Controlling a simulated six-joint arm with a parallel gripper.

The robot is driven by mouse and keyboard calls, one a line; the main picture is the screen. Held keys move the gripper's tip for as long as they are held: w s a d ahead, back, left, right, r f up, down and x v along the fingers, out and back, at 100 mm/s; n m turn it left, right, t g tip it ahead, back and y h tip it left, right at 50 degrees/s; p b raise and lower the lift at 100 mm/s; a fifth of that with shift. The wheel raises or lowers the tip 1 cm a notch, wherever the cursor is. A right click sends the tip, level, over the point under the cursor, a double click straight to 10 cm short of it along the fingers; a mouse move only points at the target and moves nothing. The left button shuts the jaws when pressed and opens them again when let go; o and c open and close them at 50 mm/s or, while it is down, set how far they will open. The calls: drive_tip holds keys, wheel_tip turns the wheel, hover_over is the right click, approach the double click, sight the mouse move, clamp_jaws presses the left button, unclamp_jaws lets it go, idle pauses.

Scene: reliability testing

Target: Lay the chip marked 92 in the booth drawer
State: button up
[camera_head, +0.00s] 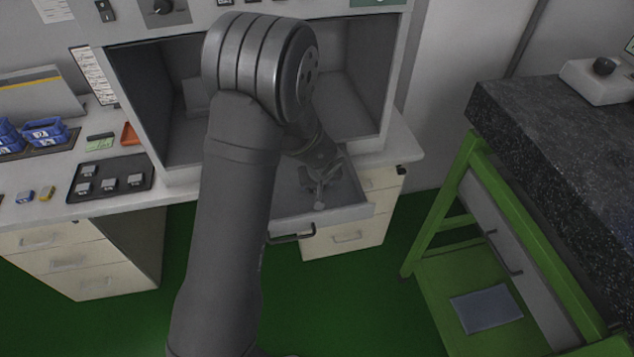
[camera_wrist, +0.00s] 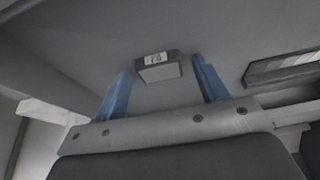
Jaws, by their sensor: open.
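The booth drawer (camera_head: 345,192) is pulled out below the booth opening, and its grey floor (camera_wrist: 220,35) fills the wrist view. A small grey chip (camera_wrist: 160,68) with a white label lies on the drawer floor; its digits are too small to read for certain. In the head view a small light piece (camera_head: 319,205) shows just below my gripper (camera_head: 317,186). In the wrist view my gripper (camera_wrist: 160,68) is open, with one blue finger on each side of the chip and a gap on both sides.
A black tray (camera_head: 140,187) with several grey chips lies on the left bench. Blue bins (camera_head: 45,132), a green piece (camera_head: 100,142) and an orange piece (camera_head: 130,134) are nearby. The drawer's walls surround my gripper. A dark stone-topped green table (camera_head: 560,130) stands at right.

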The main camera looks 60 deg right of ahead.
drive_tip(key=v, duration=1.2)
drive_tip(key=shift+r, duration=0.15)
drive_tip(key=x, duration=1.2)
drive_tip(key=shift+r, duration=0.1)
